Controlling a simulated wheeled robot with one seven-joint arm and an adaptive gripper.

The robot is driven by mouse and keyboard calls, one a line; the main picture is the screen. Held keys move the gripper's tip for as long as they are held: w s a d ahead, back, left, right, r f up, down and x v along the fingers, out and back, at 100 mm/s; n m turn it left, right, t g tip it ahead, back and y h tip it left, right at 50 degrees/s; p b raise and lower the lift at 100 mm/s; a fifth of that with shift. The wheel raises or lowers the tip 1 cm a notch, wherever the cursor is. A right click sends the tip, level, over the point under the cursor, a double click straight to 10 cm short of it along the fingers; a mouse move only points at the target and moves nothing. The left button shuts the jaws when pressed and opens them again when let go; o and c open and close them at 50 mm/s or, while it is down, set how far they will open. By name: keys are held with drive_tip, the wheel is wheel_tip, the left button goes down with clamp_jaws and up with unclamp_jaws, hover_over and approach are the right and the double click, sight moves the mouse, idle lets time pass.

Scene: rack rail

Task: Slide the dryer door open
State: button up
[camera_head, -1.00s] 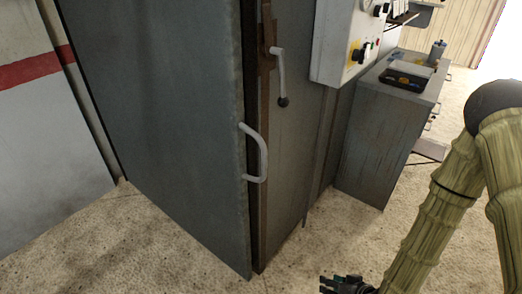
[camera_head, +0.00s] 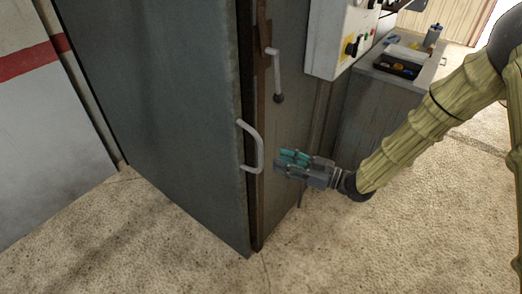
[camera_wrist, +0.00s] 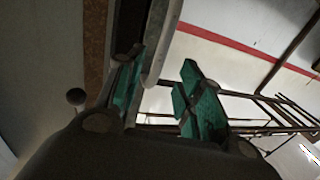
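The dryer door (camera_head: 165,110) is a large grey panel on the left of the head view. A pale curved handle (camera_head: 258,148) is fixed near its right edge. My gripper (camera_head: 281,162), with teal finger pads, is just right of the handle, with its fingers pointing left toward it. In the wrist view my gripper (camera_wrist: 160,100) has its two teal fingers spread apart. The pale handle (camera_wrist: 162,45) shows between and beyond them, close to the left finger. I cannot tell whether a finger touches it. Nothing is held.
A lever with a dark knob (camera_head: 278,98) hangs on the frame right of the door. A white control box (camera_head: 335,40) and a grey cabinet (camera_head: 375,120) with a tray (camera_head: 398,66) stand to the right. The floor (camera_head: 330,245) in front is clear.

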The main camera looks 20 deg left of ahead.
sight(261, 165)
drive_tip(key=a+p, duration=0.1)
drive_tip(key=a, duration=0.1)
drive_tip(key=w+a, duration=0.1)
drive_tip(key=a, duration=0.2)
drive_tip(key=a+p, duration=0.1)
drive_tip(key=a, duration=0.2)
drive_tip(key=shift+w+p, duration=0.15)
drive_tip(key=shift+p, duration=0.2)
clamp_jaws()
